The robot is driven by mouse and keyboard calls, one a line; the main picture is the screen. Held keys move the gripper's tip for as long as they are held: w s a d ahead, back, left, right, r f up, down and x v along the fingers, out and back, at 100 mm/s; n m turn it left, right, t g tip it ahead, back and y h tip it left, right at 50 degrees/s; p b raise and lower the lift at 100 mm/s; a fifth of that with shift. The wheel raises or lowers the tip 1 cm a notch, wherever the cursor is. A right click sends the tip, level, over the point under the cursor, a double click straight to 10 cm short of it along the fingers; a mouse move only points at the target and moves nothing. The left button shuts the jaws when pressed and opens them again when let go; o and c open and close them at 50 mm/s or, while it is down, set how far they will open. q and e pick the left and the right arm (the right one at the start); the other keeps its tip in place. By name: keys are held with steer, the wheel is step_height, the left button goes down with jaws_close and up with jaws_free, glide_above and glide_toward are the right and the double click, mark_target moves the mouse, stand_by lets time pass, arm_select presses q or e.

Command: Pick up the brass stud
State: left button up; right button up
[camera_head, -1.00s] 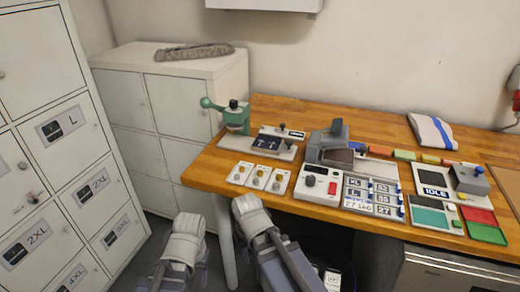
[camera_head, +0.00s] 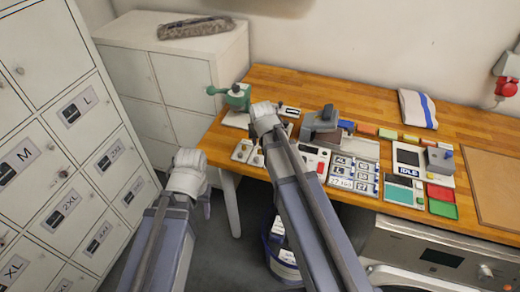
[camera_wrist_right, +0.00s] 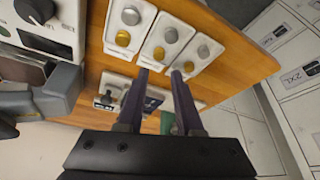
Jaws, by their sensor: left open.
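In the right wrist view, three white cards lie side by side on the wooden bench, each with a silver-grey stud (camera_wrist_right: 170,34) and a brass stud (camera_wrist_right: 159,53). Other brass studs are on the left card (camera_wrist_right: 123,38) and the right card (camera_wrist_right: 189,66). My right gripper (camera_wrist_right: 160,73) is open and empty, its fingertips just short of the middle card's brass stud in the picture; I cannot tell the gap. In the head view, my right arm partly covers the cards (camera_head: 241,151). My left gripper (camera_head: 204,203) is open in front of the bench, away from the studs.
A green hand press (camera_head: 237,97) stands behind the cards. A grey machine (camera_head: 320,125) and a label board (camera_head: 353,175) stand to their right. White lockers (camera_head: 70,150) fill the left side. A bin (camera_head: 280,255) stands under the bench.

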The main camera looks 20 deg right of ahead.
mark_target(260, 151)
steer(key=shift+b+x, duration=1.2)
steer(key=shift+x, duration=0.15)
steer(key=shift+f, duration=0.1)
steer(key=b+x, duration=0.5)
steer(key=shift+s+d, duration=0.1)
jaws_close()
